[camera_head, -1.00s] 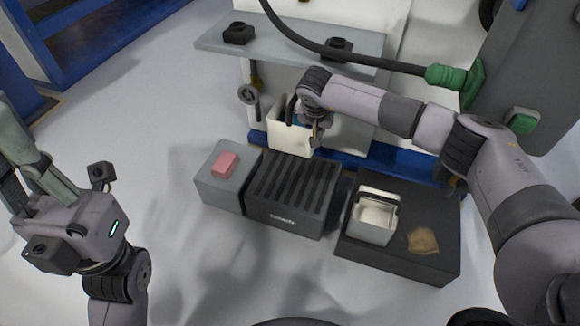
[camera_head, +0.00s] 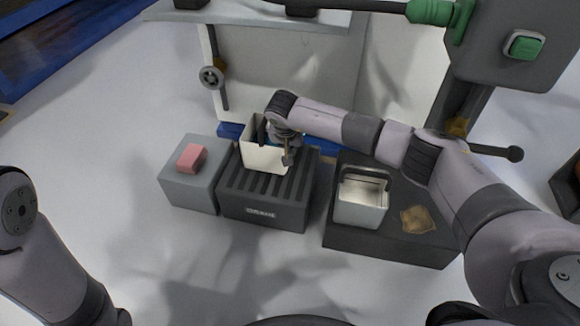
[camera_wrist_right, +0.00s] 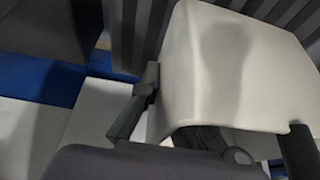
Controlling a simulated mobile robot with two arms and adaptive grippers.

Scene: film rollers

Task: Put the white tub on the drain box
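The white tub (camera_head: 262,160), a square open container, is at the back of the dark slatted drain box (camera_head: 262,212). It overlaps the rear slats; I cannot tell whether it rests on them or hangs just above. My right gripper (camera_head: 285,145) is at the tub's upper right side and appears shut on it. In the right wrist view the tub's pale wall (camera_wrist_right: 225,75) fills the middle, tilted in the picture, with slats behind it. The exact grip point is partly hidden. My left gripper is out of view; only the left arm shows.
A grey block with a pink sponge (camera_head: 191,157) stands left of the drain box. To the right, a dark platform (camera_head: 385,243) holds a second pale tub (camera_head: 360,206) and a brown cloth (camera_head: 419,220). A white machine panel (camera_head: 290,75) stands behind.

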